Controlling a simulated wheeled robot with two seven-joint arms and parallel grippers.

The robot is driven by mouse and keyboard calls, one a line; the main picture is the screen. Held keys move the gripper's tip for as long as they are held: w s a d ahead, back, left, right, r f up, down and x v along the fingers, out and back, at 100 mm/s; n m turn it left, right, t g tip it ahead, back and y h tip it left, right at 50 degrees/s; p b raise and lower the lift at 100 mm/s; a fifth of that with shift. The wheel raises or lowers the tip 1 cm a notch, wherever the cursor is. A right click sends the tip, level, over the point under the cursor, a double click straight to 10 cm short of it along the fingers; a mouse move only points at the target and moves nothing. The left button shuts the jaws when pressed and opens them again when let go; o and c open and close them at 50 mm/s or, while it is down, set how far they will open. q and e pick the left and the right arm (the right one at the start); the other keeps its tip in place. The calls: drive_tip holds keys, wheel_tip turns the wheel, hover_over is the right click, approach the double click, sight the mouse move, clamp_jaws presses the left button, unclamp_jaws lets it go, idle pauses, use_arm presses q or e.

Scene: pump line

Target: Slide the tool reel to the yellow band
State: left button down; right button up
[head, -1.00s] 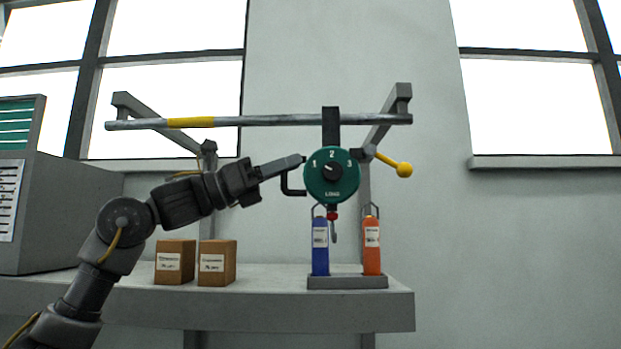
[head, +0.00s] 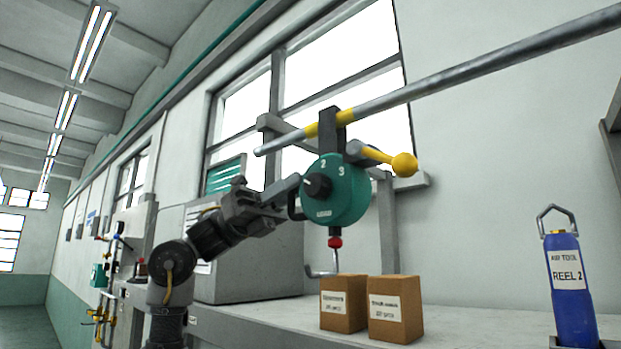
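The tool reel (head: 345,190) is a green round drum with a dial, hanging by a dark hanger (head: 329,128) from a grey rail (head: 445,83). The hanger is at the yellow band (head: 312,130), with yellow showing on both sides of it. A yellow lever with a ball end (head: 404,164) sticks out to the right of the reel. A red stop and a hook (head: 322,272) hang below. My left gripper (head: 287,190) is at the reel's black side handle (head: 293,208) and looks shut on it; the fingertips are partly hidden. My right gripper is not in view.
Two brown boxes (head: 343,303) (head: 395,309) stand on the grey bench (head: 450,325) below the reel. A blue tool bottle (head: 571,290) marked REEL 2 stands at the right. A grey cabinet (head: 255,270) is behind my arm.

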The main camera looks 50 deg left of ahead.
use_arm(q)
drive_tip(key=shift+a+r, duration=0.2)
drive_tip(key=shift+a, duration=0.2)
drive_tip(key=c, duration=1.7)
unclamp_jaws()
drive_tip(key=shift+o, duration=1.1)
drive_tip(key=shift+d, duration=0.1)
drive_tip(key=shift+w+d+f, duration=0.1)
drive_tip(key=shift+w, duration=0.1)
drive_tip(key=b+v, duration=0.1)
drive_tip(key=v, duration=0.9)
drive_tip(key=shift+a+f, duration=0.2)
drive_tip(key=shift+a, duration=0.15)
drive_tip(key=shift+s, duration=0.15)
